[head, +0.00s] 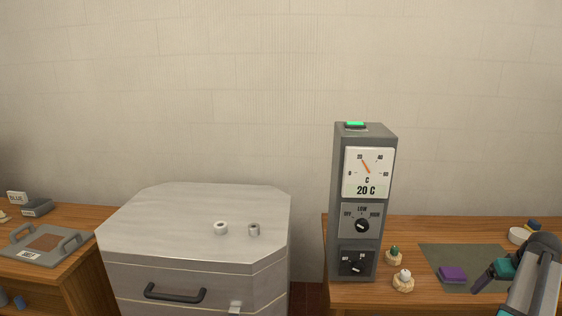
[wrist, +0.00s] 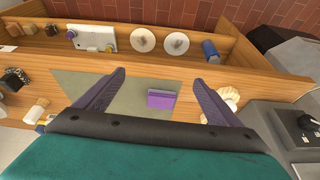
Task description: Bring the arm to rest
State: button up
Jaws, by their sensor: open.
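My gripper (head: 478,288) is at the right of the head view, above the right-hand bench, with my arm reaching in from the lower right corner. In the wrist view my gripper (wrist: 160,76) has its two dark purple fingers spread wide apart, with nothing between them. A purple block (head: 453,273) lies on a grey-green mat (head: 480,254) on the bench. In the wrist view the block (wrist: 161,99) lies on the mat (wrist: 130,101), below and apart from the fingers.
A grey control tower (head: 366,250) with a 20 C dial stands left of the mat. A grey cabinet (head: 170,225) and another bench (head: 75,280) stand left.

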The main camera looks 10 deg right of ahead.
jog(key=w+a+f+g+y, duration=0.1)
jog(key=w+a+f, duration=0.3)
jog(key=a+f, duration=0.5)
jog(key=w+a+f+g+y, duration=0.1)
jog(key=w+a+f, duration=0.3)
jog(key=a+f, duration=0.5)
jog(key=a+f+n+g, duration=0.1)
jog(key=a+f, duration=0.3)
jog(key=a, duration=0.3)
jog(key=a+f+g+y, duration=0.1)
jog(key=a+f, duration=0.2)
jog(key=a, duration=0.4)
jog(key=a+f+n, duration=0.1)
jog(key=a+f, duration=0.3)
jog(key=a, duration=0.2)
jog(key=s+a+f+n+g, duration=0.1)
jog(key=s+a+f+g, duration=0.1)
jog(key=s+a+f, duration=0.45)
jog(key=s+a+f+g, duration=0.1)
jog(key=s+a+f, duration=0.2)
jog(key=a, duration=0.7)
jog(key=s+a+f+g+h, duration=0.1)
jog(key=s+a+f, duration=0.1)
jog(key=s+a, duration=0.3)
jog(key=s+a+f+n+g, duration=0.1)
jog(key=s+a+f, duration=0.2)
jog(key=s, duration=0.7)
jog(key=shift+a+f+g+h, duration=0.15)
jog(key=shift+a+g+h, duration=0.25)
jog(key=shift+a, duration=0.55)
